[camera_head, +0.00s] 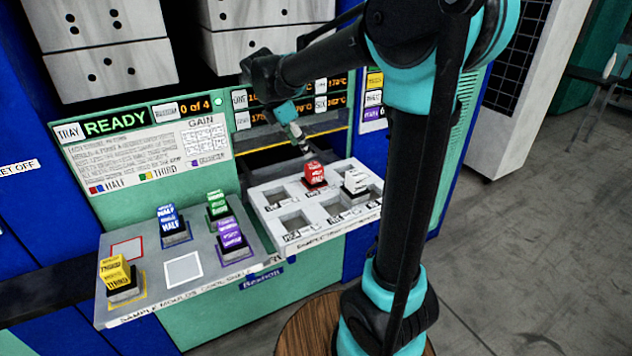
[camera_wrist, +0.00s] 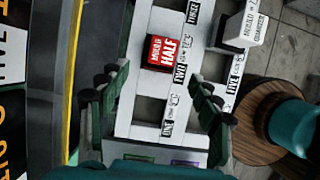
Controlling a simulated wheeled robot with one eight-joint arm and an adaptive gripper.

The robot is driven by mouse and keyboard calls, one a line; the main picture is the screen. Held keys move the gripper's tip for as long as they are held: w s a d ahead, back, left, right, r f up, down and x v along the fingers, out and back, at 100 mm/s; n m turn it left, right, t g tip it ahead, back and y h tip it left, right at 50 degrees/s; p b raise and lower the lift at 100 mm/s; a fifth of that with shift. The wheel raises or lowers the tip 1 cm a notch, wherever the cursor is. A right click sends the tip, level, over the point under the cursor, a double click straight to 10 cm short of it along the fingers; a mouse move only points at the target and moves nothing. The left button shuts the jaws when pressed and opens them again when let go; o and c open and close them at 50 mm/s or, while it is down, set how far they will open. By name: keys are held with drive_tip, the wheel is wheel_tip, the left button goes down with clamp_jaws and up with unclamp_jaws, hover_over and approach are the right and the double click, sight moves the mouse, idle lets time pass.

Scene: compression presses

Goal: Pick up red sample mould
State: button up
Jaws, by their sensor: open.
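The red sample mould (camera_head: 314,174), a red block with white lettering on a dark base, sits in a back-row socket of the white socketed tray (camera_head: 262,205). In the wrist view the red mould (camera_wrist: 163,50) lies ahead of the fingertips, between their lines and somewhat nearer the left finger. My gripper (camera_head: 303,146) is above and just behind the red mould in the head view, apart from it. In the wrist view my gripper (camera_wrist: 160,85) has its two fingers spread wide with nothing between them. The mould's base is partly hidden by the tray.
A white mould (camera_head: 355,183) stands in the tray to the right of the red one. On the left shelf (camera_head: 205,262) stand blue (camera_head: 170,220), green (camera_head: 217,206), purple (camera_head: 231,236) and yellow (camera_head: 116,275) moulds. The shelf's red-outlined and white squares are empty. The press panel rises behind.

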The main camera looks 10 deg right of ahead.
sight(311, 166)
drive_tip(key=x, duration=0.6)
drive_tip(key=shift+f, duration=0.2)
drive_tip(key=shift+x, duration=2.75)
drive_tip(key=shift+s+d, duration=0.1)
drive_tip(key=shift+s, duration=0.1)
drive_tip(key=shift+r, duration=0.1)
clamp_jaws()
